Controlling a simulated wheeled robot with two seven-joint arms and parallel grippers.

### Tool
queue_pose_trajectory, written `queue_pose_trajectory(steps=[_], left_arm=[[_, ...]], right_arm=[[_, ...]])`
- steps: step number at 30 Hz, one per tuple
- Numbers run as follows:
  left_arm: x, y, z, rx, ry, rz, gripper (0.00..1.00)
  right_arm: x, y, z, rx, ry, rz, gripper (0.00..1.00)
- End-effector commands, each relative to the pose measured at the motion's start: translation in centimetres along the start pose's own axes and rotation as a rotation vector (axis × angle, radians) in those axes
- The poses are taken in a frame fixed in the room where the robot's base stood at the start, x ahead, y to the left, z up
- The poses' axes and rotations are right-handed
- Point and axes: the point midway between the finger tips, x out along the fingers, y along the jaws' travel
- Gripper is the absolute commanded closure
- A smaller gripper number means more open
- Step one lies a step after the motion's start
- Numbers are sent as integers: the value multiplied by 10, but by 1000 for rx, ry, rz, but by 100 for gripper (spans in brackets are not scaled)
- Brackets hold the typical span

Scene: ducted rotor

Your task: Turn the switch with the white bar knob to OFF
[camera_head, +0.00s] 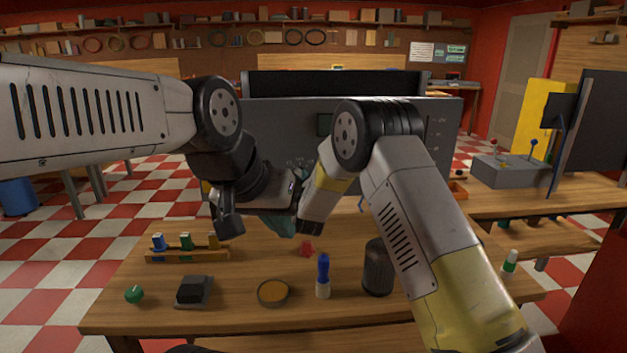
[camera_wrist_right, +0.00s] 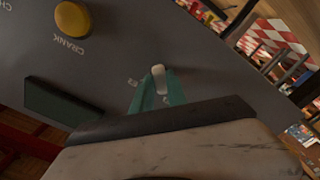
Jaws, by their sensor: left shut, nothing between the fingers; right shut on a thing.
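The white bar knob (camera_wrist_right: 158,72) shows in the right wrist view on the face of a grey panel (camera_wrist_right: 110,55). My right gripper (camera_wrist_right: 156,92) has teal fingers that reach the knob and are shut on it. Small white markings sit beside the knob, too small to read. In the head view the grey panel (camera_head: 285,125) stands behind my arms, which hide the knob. My left gripper (camera_head: 283,226) shows its teal fingers low in front of the panel, over the table; it is shut and empty.
A round yellow button (camera_wrist_right: 72,18) and a dark rectangular window (camera_wrist_right: 65,102) are on the panel. The wooden table (camera_head: 225,295) holds a blue-topped bottle (camera_head: 323,277), a dark canister (camera_head: 377,270), a round dish (camera_head: 273,293), a green ball (camera_head: 134,294) and a rack (camera_head: 187,254).

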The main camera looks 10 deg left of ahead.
Motion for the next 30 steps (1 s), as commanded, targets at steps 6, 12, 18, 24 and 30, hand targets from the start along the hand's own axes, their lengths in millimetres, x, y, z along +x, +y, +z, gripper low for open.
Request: queue_pose_trajectory(steps=[6,12,18,24,30], left_arm=[[0,0,0,0,0,0,100],[0,0,0,0,0,0,100],[0,0,0,0,0,0,100],[0,0,0,0,0,0,100],[0,0,0,0,0,0,100]], right_arm=[[0,0,0,15,0,0,100],[0,0,0,90,0,0,100],[0,-1,0,233,-1,-1,100],[0,-2,0,406,-1,-1,100],[0,-3,0,564,-2,0,100]])
